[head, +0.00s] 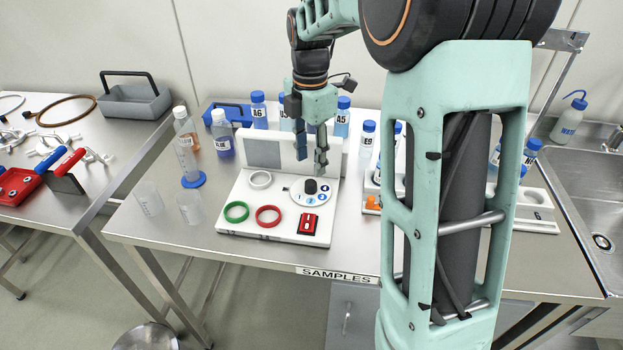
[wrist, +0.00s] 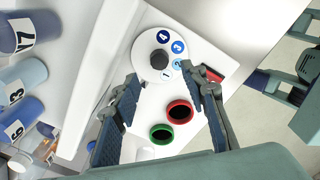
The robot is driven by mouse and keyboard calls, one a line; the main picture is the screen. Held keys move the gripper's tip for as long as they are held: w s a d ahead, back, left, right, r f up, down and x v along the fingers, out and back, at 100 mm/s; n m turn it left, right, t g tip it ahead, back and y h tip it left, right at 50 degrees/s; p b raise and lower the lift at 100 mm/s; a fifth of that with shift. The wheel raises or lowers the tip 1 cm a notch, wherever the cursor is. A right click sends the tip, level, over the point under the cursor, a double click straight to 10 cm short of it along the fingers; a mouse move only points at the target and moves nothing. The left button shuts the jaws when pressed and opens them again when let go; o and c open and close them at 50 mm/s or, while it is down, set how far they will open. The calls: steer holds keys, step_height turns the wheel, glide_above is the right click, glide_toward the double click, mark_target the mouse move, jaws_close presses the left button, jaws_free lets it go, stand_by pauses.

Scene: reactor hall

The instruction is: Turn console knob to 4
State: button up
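The console (head: 273,232) is a white panel on the steel table, with a raised back. Its black knob (head: 310,186) sits on a white dial (head: 312,198) with blue number discs; the knob also shows in the wrist view (wrist: 159,59). In the wrist view the discs 4 (wrist: 163,33), 3 (wrist: 178,47) and 1 (wrist: 165,75) can be read. Which number the knob points at I cannot tell. My gripper (head: 312,165) is open and empty above the panel, near the knob, its fingers apart in the wrist view (wrist: 165,85).
Clear beakers (head: 190,208) stand to the left; a rack (head: 540,199) is at right.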

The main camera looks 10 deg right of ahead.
mark_target(310, 183)
step_height(310, 183, down, 7)
steer(key=shift+f, duration=0.2)
steer(key=shift+c, duration=0.7)
jaws_close()
